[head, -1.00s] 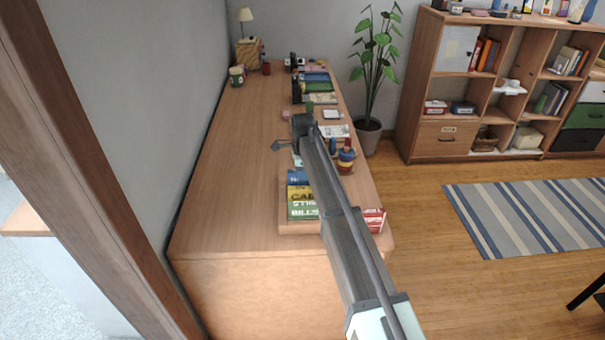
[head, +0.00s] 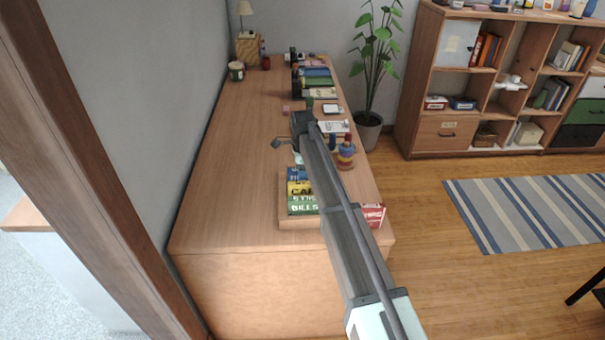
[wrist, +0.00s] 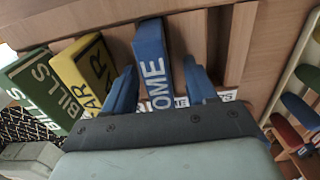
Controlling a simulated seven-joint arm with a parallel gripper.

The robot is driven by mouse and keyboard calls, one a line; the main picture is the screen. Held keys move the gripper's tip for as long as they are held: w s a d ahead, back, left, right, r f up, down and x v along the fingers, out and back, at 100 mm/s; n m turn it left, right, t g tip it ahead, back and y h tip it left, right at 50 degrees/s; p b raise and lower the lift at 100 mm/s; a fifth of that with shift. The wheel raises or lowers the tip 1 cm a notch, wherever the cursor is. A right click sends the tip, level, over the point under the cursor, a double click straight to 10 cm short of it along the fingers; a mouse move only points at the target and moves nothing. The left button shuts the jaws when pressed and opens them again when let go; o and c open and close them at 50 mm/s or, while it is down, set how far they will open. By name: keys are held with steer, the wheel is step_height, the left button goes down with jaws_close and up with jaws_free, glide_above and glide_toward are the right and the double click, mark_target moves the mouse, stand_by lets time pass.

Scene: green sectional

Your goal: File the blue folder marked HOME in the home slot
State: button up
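The blue folder (wrist: 151,48) has white lettering, of which "OME" shows. In the wrist view it stands between the two blue fingers of my gripper (wrist: 159,66). The fingers are apart, with a narrow gap visible on each side of the folder. Its lower end is hidden by the gripper body. The folder is in the wooden rack (wrist: 243,45), beside the yellow CAR folder (wrist: 84,68). White slot labels (wrist: 226,96) are partly covered by my gripper.
A green BILLS folder (wrist: 38,88) stands left of the yellow one. Bare dividers and slots lie to the right of the blue folder. The desk's left side is clear.

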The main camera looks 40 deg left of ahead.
step_height(320, 180, up, 14)
stand_by(0.8)
steer(key=shift+f, duration=0.1)
